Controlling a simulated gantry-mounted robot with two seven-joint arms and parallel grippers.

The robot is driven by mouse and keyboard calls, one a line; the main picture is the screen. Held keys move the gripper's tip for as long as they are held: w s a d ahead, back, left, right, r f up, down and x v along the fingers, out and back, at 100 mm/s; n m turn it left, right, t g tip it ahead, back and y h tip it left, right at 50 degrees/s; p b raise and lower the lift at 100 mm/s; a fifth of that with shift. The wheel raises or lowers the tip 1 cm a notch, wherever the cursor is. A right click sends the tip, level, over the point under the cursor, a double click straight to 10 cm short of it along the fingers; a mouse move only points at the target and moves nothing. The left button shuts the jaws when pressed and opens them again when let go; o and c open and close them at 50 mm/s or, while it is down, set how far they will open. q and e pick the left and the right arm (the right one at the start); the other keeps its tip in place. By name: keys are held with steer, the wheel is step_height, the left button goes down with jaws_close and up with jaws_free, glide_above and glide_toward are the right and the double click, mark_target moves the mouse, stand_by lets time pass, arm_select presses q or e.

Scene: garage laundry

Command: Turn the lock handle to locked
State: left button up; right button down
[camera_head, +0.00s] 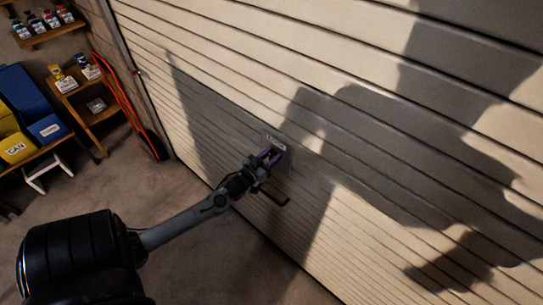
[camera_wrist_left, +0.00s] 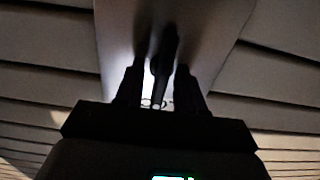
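The lock's pale plate (camera_head: 286,167) is fixed to the slatted garage door, with a label along its top. My left gripper (camera_head: 270,157) is at the plate and covers part of it. In the left wrist view the plate (camera_wrist_left: 207,30) is ahead, with partly hidden lettering low on it. The dark lock handle (camera_wrist_left: 164,55) stands between the two fingers of my left gripper (camera_wrist_left: 160,85). Light shows between the handle and the fingers, so the gripper looks open around it. The handle's exact angle is hard to tell in the dark. My right gripper is not in view.
A black bar handle (camera_head: 274,198) juts from the door just below the gripper. The garage door (camera_head: 215,45) fills the right side, crossed by shadows. The floor between is clear.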

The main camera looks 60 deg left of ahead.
arm_select(q)
jaws_close()
